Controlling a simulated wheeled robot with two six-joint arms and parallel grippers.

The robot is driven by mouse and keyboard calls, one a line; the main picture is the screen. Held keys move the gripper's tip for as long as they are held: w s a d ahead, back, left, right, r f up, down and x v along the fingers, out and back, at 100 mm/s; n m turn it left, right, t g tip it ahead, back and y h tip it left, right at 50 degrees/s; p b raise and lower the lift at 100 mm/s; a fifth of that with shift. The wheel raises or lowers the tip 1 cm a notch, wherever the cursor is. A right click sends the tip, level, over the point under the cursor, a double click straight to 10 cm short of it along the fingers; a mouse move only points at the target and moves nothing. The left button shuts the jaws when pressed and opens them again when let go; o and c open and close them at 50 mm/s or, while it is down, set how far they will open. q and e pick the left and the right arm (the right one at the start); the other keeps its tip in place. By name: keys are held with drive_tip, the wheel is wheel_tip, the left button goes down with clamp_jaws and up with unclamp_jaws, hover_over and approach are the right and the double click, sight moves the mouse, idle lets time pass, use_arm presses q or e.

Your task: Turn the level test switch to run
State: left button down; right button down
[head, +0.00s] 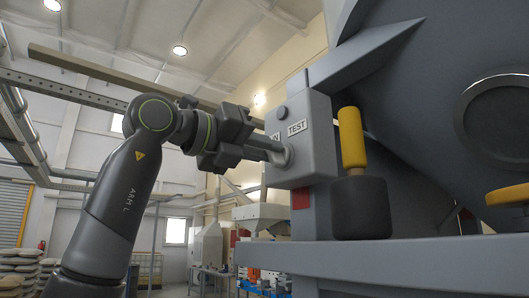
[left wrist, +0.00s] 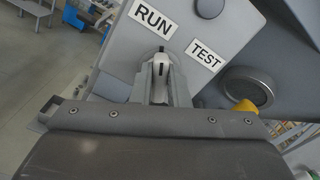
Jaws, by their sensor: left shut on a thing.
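The level test switch is a small knob (left wrist: 160,62) on the front of a grey box (head: 312,155). My left gripper (head: 284,155) reaches in from the left and is shut on the knob, which shows between its fingers in the left wrist view (left wrist: 158,82). Which label the knob points at is not clear. My right gripper is not in view.
A yellow-handled tool-like part (head: 352,138) on a dark base (head: 360,208) stands right of the box on a grey ledge (head: 400,262). The large grey silo (head: 440,110) fills the right side.

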sight(267, 152)
use_arm(q)
drive_tip(key=shift+r+n, duration=0.2)
drive_tip(key=shift+n, duration=0.1)
drive_tip(key=shift+a, duration=0.1)
drive_tip(key=c, duration=1.5)
unclamp_jaws()
drive_tip(key=shift+o, duration=0.5)
drive_tip(key=shift+f, duration=0.1)
drive_tip(key=b+v, duration=0.1)
drive_tip(key=v, duration=0.1)
drive_tip(key=b+v, duration=0.1)
drive_tip(key=v, duration=0.2)
drive_tip(key=shift+f+b, duration=0.25)
drive_tip(key=shift+b, duration=0.15)
drive_tip(key=b+v, duration=0.3)
drive_tip(key=v, duration=0.9)
drive_tip(key=shift+s+a+r, duration=0.15)
drive_tip(key=shift+r, duration=0.1)
